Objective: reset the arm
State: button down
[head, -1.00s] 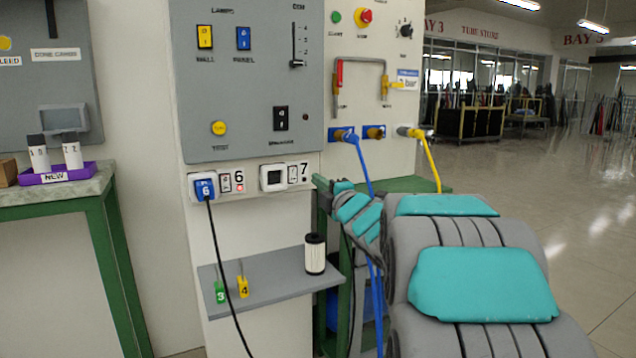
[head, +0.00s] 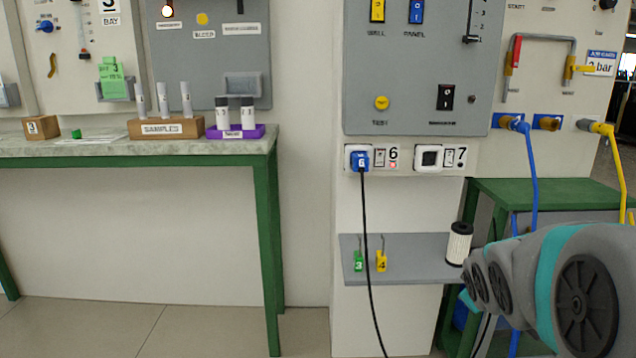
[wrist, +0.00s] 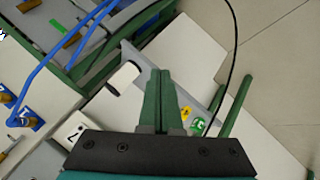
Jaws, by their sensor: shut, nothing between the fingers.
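My gripper (wrist: 161,100) shows in the wrist view with its two green fingers closed together and nothing between them. It points over the grey shelf, apart from the things there. My arm fills the lower right of the head view; the gripper itself cannot be made out there. The shelf (head: 410,270) holds a black-and-white cylinder (head: 459,243), which also shows left of the fingers in the wrist view (wrist: 123,76). A green tag 3 (head: 358,262) and a yellow tag 4 (head: 381,261) hang at the shelf.
A blue plug (head: 360,160) sits in socket 6 with a black cable hanging past the shelf. Blue (head: 533,175) and yellow (head: 619,165) hoses run down at the right. A bench (head: 205,149) with sample holders stands left. The floor below it is clear.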

jog(key=s+a+f+m+g+y, duration=0.1)
jog(key=s+a+f+g, duration=0.2)
jog(key=s, duration=0.7)
jog(key=s+a+f+m+g+y, duration=0.1)
jog(key=s+a+f+m+g, duration=0.1)
jog(key=s+a, duration=0.5)
jog(key=s+a+f+m+g+y, duration=0.1)
jog(key=s+a+f+g, duration=0.3)
jog(key=s, duration=0.9)
jog(key=shift+a+f+m+g+y, duration=0.3)
jog(key=shift+a+m+g, duration=0.2)
jog(key=shift+m, duration=0.1)
jog(key=shift+s, duration=0.1)
